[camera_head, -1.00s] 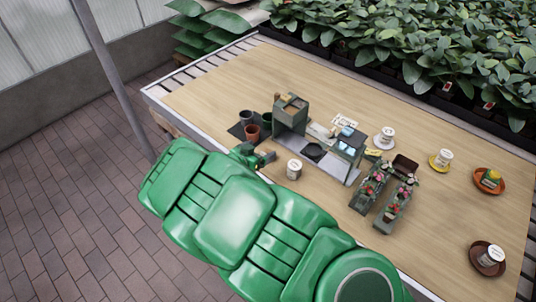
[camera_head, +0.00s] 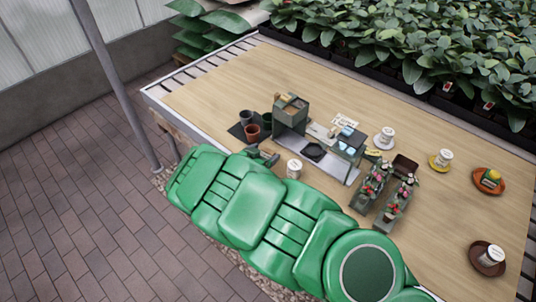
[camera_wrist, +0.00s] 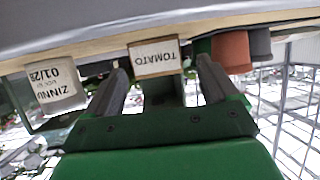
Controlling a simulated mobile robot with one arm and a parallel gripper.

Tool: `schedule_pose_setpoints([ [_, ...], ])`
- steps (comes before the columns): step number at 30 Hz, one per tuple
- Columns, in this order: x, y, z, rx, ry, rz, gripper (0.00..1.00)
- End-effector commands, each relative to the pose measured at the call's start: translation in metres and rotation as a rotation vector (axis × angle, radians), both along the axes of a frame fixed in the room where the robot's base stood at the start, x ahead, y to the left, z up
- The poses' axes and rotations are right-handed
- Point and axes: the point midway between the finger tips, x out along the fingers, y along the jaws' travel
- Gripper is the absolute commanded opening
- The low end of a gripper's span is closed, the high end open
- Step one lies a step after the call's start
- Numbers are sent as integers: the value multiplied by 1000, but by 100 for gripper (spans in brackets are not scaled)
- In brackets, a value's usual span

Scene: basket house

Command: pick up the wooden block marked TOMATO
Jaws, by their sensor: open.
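The wooden block marked TOMATO (camera_wrist: 155,57) shows in the wrist view, its pale label upside down. It appears between the fingers of my gripper (camera_wrist: 161,75), near the tips. The gripper is open, and I cannot tell whether either finger touches the block. In the head view my gripper (camera_head: 266,157) is low at the near table edge, between the dark pots and a white pot. I cannot make out the TOMATO block for certain in the head view.
A white labelled pot (camera_head: 294,168) stands just right of my gripper; it also shows in the wrist view (camera_wrist: 55,88). A terracotta pot (camera_head: 251,132) and a grey-green box stand (camera_head: 291,113) are close behind. Flower trays (camera_head: 371,186) stand right. The left tabletop is clear.

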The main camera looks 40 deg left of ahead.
Motion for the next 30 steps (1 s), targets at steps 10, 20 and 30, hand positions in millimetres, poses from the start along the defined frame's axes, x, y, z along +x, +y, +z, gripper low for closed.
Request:
schedule_pose_setpoints([
  [10, 24, 1, -9, -1, 1, -1, 87],
  [20, 41, 4, -17, 0, 3, 0, 87],
  [30, 41, 4, -17, 0, 2, 0, 80],
])
